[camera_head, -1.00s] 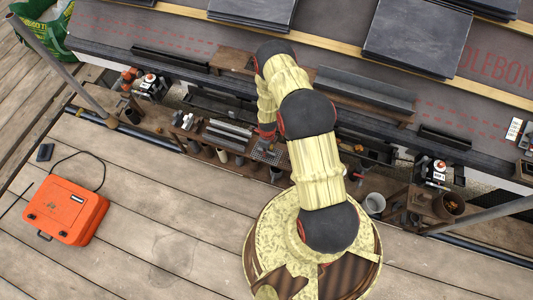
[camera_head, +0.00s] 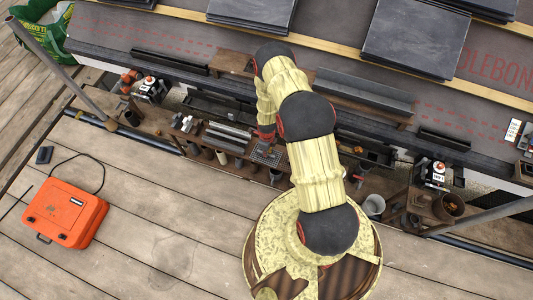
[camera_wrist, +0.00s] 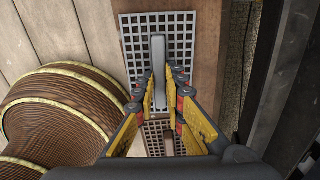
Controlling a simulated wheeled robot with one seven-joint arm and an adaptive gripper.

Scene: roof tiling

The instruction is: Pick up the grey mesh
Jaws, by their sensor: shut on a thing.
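In the head view the mesh (camera_head: 266,154) shows just below the end of my arm, over the front of the wooden shelf. My fingers hide part of it. I cannot tell how far it is above the shelf.
The brown wooden shelf (camera_wrist: 208,50) runs beside the mesh. Grey bars (camera_head: 228,135) and several cups stand to its left. A light grey bucket (camera_head: 374,205) stands right of my arm. An orange case (camera_head: 65,212) lies on the open deck at left.

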